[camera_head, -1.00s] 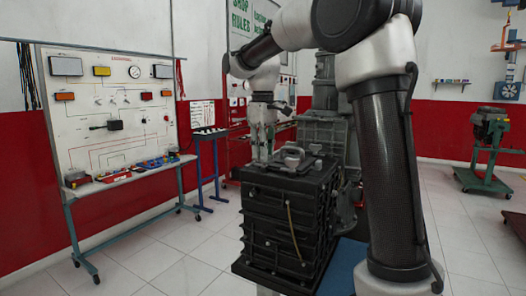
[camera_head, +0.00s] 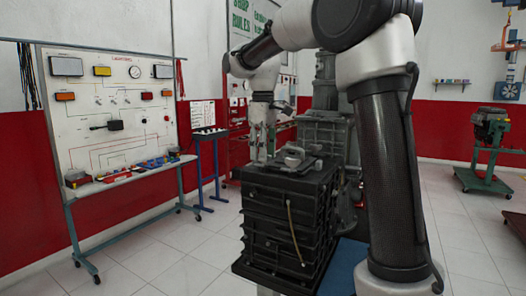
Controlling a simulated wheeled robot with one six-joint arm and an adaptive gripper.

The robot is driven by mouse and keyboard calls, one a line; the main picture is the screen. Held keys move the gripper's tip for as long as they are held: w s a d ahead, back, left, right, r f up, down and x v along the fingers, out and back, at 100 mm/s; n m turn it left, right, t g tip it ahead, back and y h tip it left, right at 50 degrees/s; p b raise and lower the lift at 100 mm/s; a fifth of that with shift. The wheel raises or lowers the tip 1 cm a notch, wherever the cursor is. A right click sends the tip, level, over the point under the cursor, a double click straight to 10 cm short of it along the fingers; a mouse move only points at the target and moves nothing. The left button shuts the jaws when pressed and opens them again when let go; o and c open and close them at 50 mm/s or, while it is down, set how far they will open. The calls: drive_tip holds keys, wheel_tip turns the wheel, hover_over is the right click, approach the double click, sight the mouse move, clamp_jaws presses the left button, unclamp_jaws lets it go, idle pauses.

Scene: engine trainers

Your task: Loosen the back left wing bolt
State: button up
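A dark engine block (camera_head: 285,215) stands in the middle of the head view, with grey metal parts (camera_head: 294,158) on its top. My gripper (camera_head: 262,152) points down at the back left of this top, at the far end of my arm. Its fingertips are small, close to the top surface, and partly merge with the grey parts. I cannot tell whether the fingers touch or enclose a wing bolt. The back left wing bolt cannot be made out at this size.
A white training board (camera_head: 110,110) on a blue frame stands at the left. A small blue table (camera_head: 208,135) stands behind it. A larger grey machine (camera_head: 325,125) is behind the block. Another engine on a green stand (camera_head: 490,140) is at the right. Tiled floor is clear at left front.

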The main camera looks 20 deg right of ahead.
wheel_tip(320, 180, up, 12)
idle(0.6)
